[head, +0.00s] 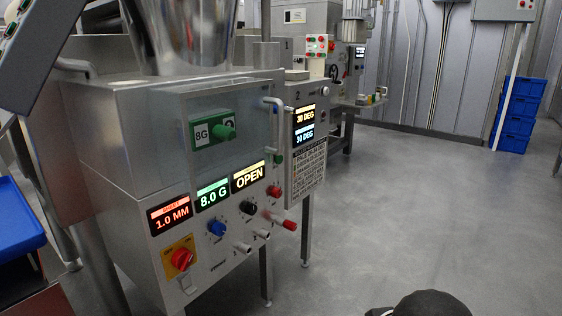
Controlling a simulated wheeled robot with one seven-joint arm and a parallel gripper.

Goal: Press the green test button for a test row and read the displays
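The machine's front panel (205,262) carries a red-lit display (171,214) reading 1.0 MM, a green-lit display (212,194) reading 8.0 G and a yellow-lit display (248,176) reading OPEN. A small green button (278,158) sits at the panel's upper right edge; its label is too small to read. A larger green knob (225,132) beside an 8G label is behind a clear guard. Farther right, an orange-lit display (304,114) and a blue-lit display (304,134) both read 30 DEG. My gripper is not visible; only a dark rounded part shows at the bottom edge.
A red rotary switch (181,259), blue knob (217,227), black knob (248,207), red button (274,191) and projecting red-tipped lever (284,222) crowd the panel. Blue crates (519,115) stand at the far right. The grey floor (420,205) right of the machine is clear.

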